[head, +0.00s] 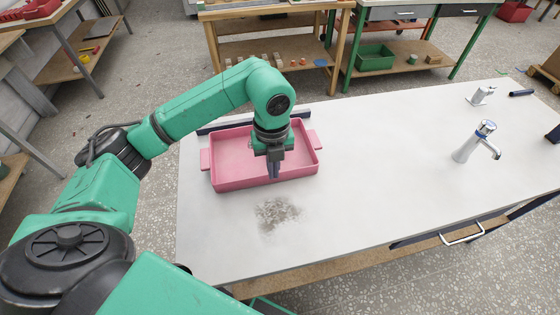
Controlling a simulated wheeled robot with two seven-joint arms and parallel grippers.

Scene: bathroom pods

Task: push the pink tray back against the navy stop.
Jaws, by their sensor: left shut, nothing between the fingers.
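The pink tray (237,177) lies on the white counter, a shallow rectangle with a handle at each short end. The navy stop (215,128) is a low dark bar along the counter's back edge, just behind the tray. My wrist and forearm hide the middle of the stop and part of the tray's back wall, so I cannot tell whether they touch. My left gripper (273,174) points down, shut and empty, at the tray's front wall; I cannot tell whether it touches it. My right gripper is not in view.
A grey smudge (277,213) marks the white counter (380,170) in front of the tray. A chrome tap (478,142) and a smaller fitting (481,95) stand at the right. The counter between tray and tap is clear. Workbenches stand behind.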

